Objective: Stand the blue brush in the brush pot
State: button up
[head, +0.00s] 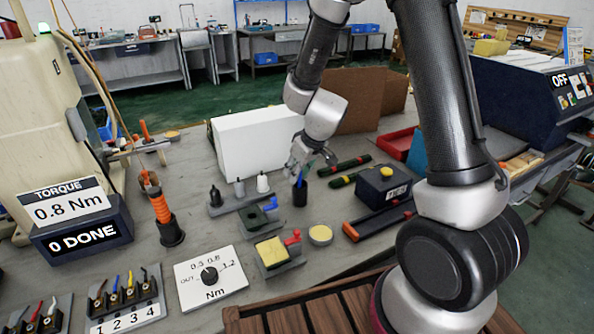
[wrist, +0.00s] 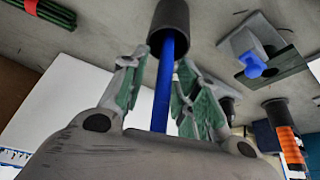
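The blue brush (wrist: 164,88) runs as a straight blue handle between my fingers in the wrist view, with its far end inside the mouth of the dark brush pot (wrist: 171,17). The pot (head: 299,194) stands upright on the bench in the head view. My gripper (wrist: 163,62) has its green-padded fingers spread on either side of the handle, with gaps visible on both sides. In the head view my gripper (head: 302,165) is just above the pot, pointing down. The end of the brush inside the pot is hidden.
A white box (head: 255,142) stands behind the pot. Dark green and red sticks (head: 350,168) lie to its right, near a dark box with a yellow button (head: 384,186). A fixture with a blue clamp (head: 262,212) and a round tin (head: 320,235) are in front.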

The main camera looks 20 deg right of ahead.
jog(key=v, duration=1.2)
jog(key=s+d+r+m, duration=0.1)
jog(key=s+d+r, duration=0.3)
jog(key=s, duration=0.3)
jog(key=s+d+r+m+h, duration=0.1)
jog(key=s+d+r, duration=0.3)
jog(key=s, duration=0.4)
jog(key=s+d+r+m+h, duration=0.1)
jog(key=s+d+r+m, duration=0.2)
jog(key=s+d+r, duration=0.2)
jog(key=s, duration=0.2)
jog(key=shift+s+r, duration=0.25)
jog(key=shift+s, duration=0.1)
